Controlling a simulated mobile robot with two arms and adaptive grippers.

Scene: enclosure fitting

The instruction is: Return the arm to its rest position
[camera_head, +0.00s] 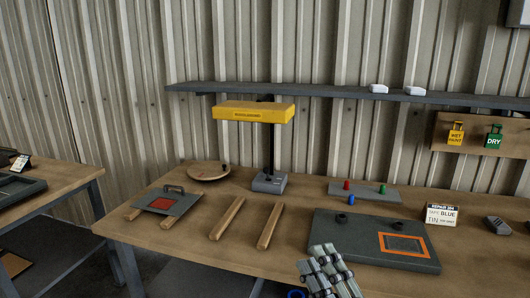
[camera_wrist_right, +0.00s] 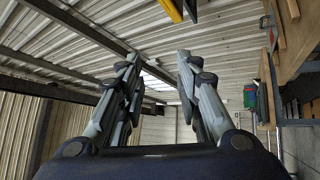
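My right gripper (camera_head: 326,252) is at the bottom of the head view, right of the middle, in front of the dark grey enclosure panel (camera_head: 340,250) on the workbench. In the right wrist view its two fingers (camera_wrist_right: 157,58) stand well apart with nothing between them. That view looks up toward the corrugated wall and roof beams. My left gripper is not in view.
A shelf (camera_head: 300,91) runs along the wall.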

